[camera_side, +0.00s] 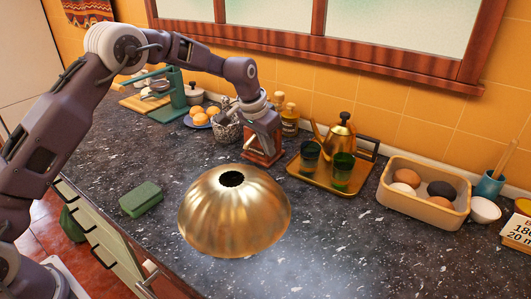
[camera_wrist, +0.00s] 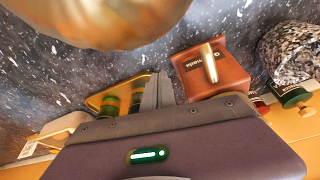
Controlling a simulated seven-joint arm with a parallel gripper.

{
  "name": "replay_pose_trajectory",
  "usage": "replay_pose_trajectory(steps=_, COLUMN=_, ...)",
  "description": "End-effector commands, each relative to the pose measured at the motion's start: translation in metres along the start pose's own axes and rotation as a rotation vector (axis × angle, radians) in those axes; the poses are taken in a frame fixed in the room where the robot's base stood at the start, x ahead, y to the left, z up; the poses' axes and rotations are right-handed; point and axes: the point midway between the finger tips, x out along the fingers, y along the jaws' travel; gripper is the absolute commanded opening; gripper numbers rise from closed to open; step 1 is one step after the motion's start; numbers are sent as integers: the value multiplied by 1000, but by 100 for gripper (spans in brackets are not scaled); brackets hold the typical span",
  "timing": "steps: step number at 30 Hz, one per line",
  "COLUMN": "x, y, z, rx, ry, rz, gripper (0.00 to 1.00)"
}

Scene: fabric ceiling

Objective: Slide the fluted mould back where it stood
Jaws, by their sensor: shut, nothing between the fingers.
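The fluted mould (camera_side: 233,215) is a large golden dome with a dark hole at its top. It stands dome-up on the dark speckled worktop, front centre in the side view. Part of its golden surface fills the top left of the wrist view (camera_wrist: 100,22). My gripper (camera_side: 268,150) is behind the mould, low by a red-brown box, and apart from the mould. In the wrist view my fingers (camera_wrist: 158,90) are together with nothing between them. The side view hides part of the fingertips among the objects there.
The red-brown box (camera_wrist: 208,72) is beside my fingers. A golden tray (camera_side: 325,188) with a kettle (camera_side: 340,130) and green glasses stands right of it. A cream crate (camera_side: 425,203) is further right. A green block (camera_side: 141,199) lies left of the mould. Worktop at the front right is clear.

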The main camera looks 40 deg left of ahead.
Motion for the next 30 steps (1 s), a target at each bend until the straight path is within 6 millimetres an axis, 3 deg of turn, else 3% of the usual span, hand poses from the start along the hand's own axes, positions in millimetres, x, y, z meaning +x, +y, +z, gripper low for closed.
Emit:
replay_pose_trajectory(steps=9, x=71, y=1, z=1, rx=4, ry=-2, rz=1, gripper=0)
replay_pose_trajectory(steps=18, x=58, y=1, z=35, rx=3, ry=0, rz=2, gripper=0)
replay_pose_trajectory(steps=30, x=56, y=0, z=39, rx=3, ry=1, rz=2, gripper=0)
